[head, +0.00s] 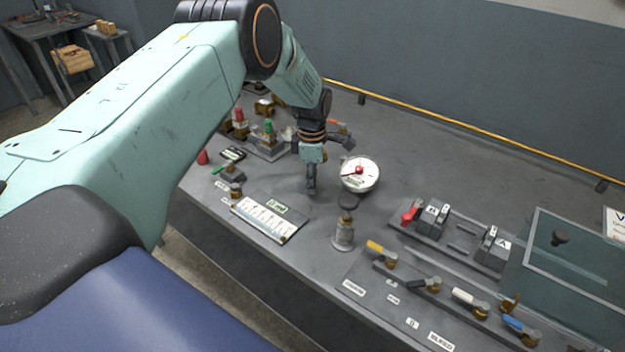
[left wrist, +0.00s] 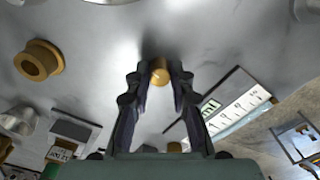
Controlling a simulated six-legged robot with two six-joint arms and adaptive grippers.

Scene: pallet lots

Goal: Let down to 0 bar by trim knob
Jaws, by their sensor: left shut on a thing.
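My left gripper (head: 311,188) reaches down to the grey bench just left of the round white gauge (head: 352,184), with its fingers pointing down. In the left wrist view its two fingers (left wrist: 160,82) are shut on a small round brass knob (left wrist: 160,68), one finger on each side. I take this to be the trim knob; no label on it can be read. The knob is hidden behind the fingers in the head view. The gauge has a red centre and a dark pointer; its reading is too small to tell. My right gripper is not in view.
A metal post with a black top (head: 343,233) stands in front of the gauge. Coloured-handled valves (head: 382,253) line the front right, near a glass-topped case (head: 570,268). Several fittings (head: 268,142) stand behind.

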